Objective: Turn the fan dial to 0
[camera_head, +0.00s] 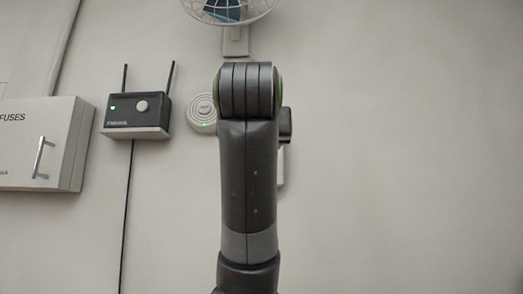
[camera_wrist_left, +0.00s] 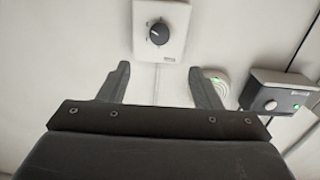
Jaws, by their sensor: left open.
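The fan dial is a round dark knob (camera_wrist_left: 158,33) on a white wall plate (camera_wrist_left: 176,48), at the top middle of the left wrist view. A small light mark shows on the knob; its setting is too small to read. My left gripper (camera_wrist_left: 162,82) is open and empty, its two fingers apart, with the dial beyond the fingertips and not touched. In the head view my arm stands in front of the wall and hides the dial and most of the gripper. The fan (camera_head: 235,50) shows at the top, its cage cut off by the frame. My right gripper is not in view.
A dark box with two antennas (camera_head: 122,118) hangs on the wall, also in the left wrist view (camera_wrist_left: 265,83). Beside it is a round white device (camera_head: 202,107). A fuse cabinet (camera_head: 20,150) is at the left. The wall at the right is clear.

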